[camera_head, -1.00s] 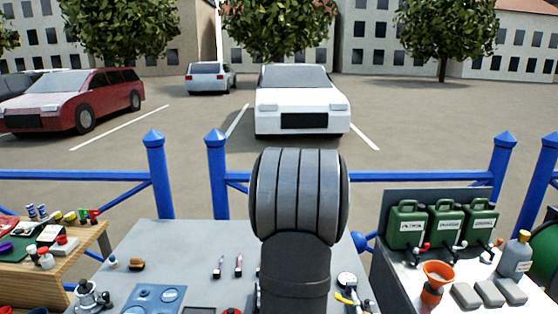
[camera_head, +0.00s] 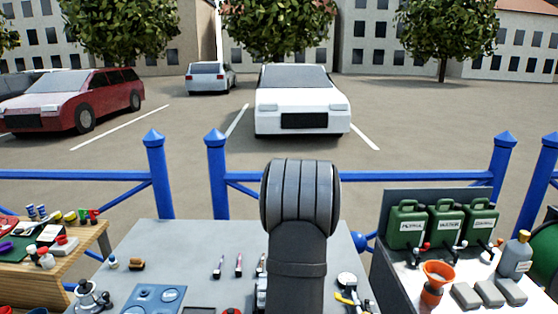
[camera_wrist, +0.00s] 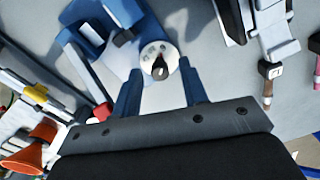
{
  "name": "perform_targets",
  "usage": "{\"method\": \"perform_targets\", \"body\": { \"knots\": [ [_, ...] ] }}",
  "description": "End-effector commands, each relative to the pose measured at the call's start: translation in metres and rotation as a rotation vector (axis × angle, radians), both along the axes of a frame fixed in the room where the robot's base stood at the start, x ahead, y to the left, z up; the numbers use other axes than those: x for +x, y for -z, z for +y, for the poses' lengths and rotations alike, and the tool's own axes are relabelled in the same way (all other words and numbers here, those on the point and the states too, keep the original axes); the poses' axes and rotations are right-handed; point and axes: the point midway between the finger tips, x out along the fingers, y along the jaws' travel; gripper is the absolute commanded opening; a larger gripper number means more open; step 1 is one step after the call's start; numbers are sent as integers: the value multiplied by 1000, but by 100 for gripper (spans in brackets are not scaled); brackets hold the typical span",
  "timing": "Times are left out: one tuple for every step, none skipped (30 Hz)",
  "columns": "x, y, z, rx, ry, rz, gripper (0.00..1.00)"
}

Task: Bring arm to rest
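My arm (camera_head: 298,225) rises in the middle of the head view and hides part of the grey table (camera_head: 200,245) behind it. My gripper is not seen in the head view. In the wrist view my gripper (camera_wrist: 159,72) shows two blue fingers set apart, with nothing clearly held between them. A white round part with a dark centre (camera_wrist: 158,60) appears beyond the fingertips; I cannot tell its exact distance.
The grey table holds several small tools, a blue panel (camera_head: 155,298) and a white round gauge (camera_head: 346,280). At right are green canisters (camera_head: 407,225) and an orange funnel (camera_head: 433,283). A wooden bench (camera_head: 75,265) stands left. Blue railings (camera_head: 400,176) run behind.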

Motion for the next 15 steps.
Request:
{"method": "perform_targets", "body": {
  "knots": [
    [0,0,0,0,-36,0,40],
    [0,0,0,0,-60,0,40],
    [0,0,0,0,-93,1,40],
    [0,0,0,0,-117,0,40],
    [0,0,0,0,-142,0,40],
    [0,0,0,0,-175,1,40],
    [0,0,0,0,-200,1,40],
    [0,0,0,0,-224,0,40],
    [0,0,0,0,-257,1,40],
    [0,0,0,0,-281,1,40],
    [0,0,0,0,-306,0,40],
    [0,0,0,0,-338,1,40],
    [0,0,0,0,-363,0,40],
    [0,0,0,0,-388,0,40],
    [0,0,0,0,-421,0,40]
  ]
}}
